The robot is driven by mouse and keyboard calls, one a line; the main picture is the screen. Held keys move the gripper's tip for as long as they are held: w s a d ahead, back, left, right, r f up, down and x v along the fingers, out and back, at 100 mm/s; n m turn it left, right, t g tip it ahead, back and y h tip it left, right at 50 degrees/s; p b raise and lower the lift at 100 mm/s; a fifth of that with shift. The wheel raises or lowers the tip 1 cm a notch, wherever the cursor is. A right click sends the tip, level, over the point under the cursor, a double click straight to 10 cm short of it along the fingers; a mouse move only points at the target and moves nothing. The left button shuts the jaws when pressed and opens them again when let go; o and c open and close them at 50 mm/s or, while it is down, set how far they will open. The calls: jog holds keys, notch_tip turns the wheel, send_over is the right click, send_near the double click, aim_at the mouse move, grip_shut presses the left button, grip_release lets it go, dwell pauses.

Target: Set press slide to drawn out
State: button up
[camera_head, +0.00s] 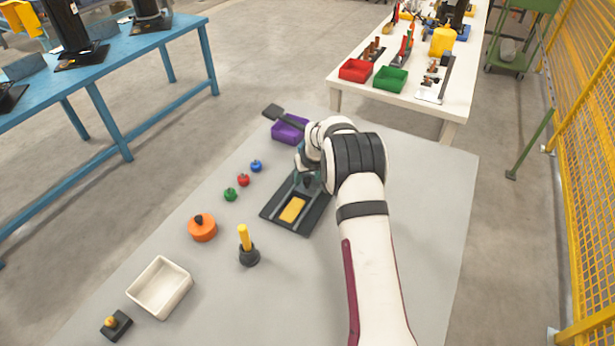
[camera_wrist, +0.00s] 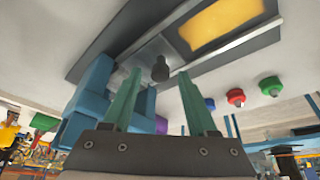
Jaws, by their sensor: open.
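The press slide (camera_head: 273,213) is a dark base plate with grey rails on the grey table. A yellow plate (camera_head: 293,209) lies between the rails, and it also shows at the top of the wrist view (camera_wrist: 222,22). A dark knob (camera_wrist: 160,68) stands on the slide's grey part. My gripper (camera_wrist: 159,76) is open, its two green fingers pointing at the slide with the knob between their tips in the picture. I cannot tell whether they touch it. In the head view my wrist hides most of the gripper and the slide's far end. A blue block (camera_wrist: 92,90) stands beside the left finger.
A purple bin (camera_head: 288,130) sits behind my wrist. Blue (camera_head: 256,166), red (camera_head: 243,180) and green (camera_head: 230,195) knobbed pieces, an orange lidded pot (camera_head: 202,228) and a yellow-handled tool (camera_head: 245,240) stand left of the slide. A white tray (camera_head: 160,287) is nearer. The table's right is clear.

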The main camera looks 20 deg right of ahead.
jog(key=shift+f, duration=0.15)
grip_shut()
dwell(1.4)
